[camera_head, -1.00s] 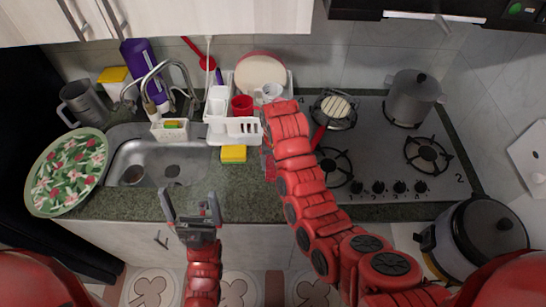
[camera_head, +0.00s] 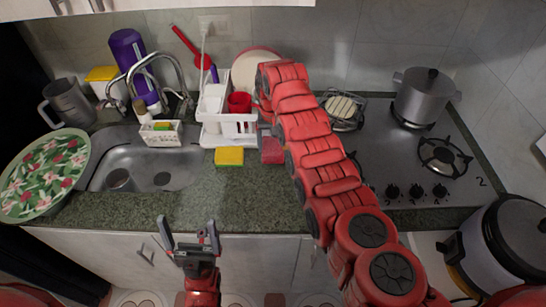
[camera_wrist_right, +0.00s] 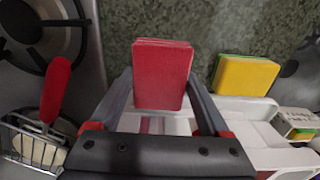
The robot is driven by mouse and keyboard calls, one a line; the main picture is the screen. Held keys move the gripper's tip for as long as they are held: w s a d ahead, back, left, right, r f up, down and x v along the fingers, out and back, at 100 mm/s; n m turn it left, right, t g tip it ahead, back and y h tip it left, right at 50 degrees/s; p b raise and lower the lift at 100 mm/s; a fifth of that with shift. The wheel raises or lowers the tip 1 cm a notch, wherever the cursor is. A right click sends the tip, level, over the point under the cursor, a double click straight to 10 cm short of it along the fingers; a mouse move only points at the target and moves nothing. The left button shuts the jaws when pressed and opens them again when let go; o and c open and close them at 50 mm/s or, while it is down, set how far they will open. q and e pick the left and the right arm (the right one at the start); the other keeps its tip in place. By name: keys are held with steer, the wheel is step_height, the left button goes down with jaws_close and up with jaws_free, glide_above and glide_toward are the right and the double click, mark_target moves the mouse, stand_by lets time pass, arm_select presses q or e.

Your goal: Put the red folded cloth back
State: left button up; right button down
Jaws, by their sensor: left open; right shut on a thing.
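The red folded cloth (camera_head: 271,150) shows at the front right corner of the white dish rack, right of the yellow sponge. In the right wrist view the cloth (camera_wrist_right: 162,65) stands out between the fingers of my right gripper (camera_wrist_right: 162,88), which is shut on it. I cannot tell whether it touches the counter. In the head view my right arm hides most of that gripper. My left gripper (camera_head: 190,232) is open and empty, low in front of the counter's front edge.
The white dish rack (camera_head: 228,137) holds a red cup (camera_head: 239,103) and a plate. The yellow sponge (camera_head: 229,156) lies before it. The stove with a grey pot (camera_head: 423,96) is at right, the sink (camera_head: 165,160) at left. The counter's front strip (camera_head: 230,205) is clear.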

mark_target(273, 146)
steer(key=shift+s+f+p, duration=0.1)
steer(key=shift+f+p, duration=0.65)
steer(key=shift+p, duration=0.45)
steer(key=shift+f, duration=0.6)
steer(key=shift+w+f, duration=0.2)
steer(key=shift+f, duration=0.2)
steer(key=shift+f, duration=0.15)
jaws_free()
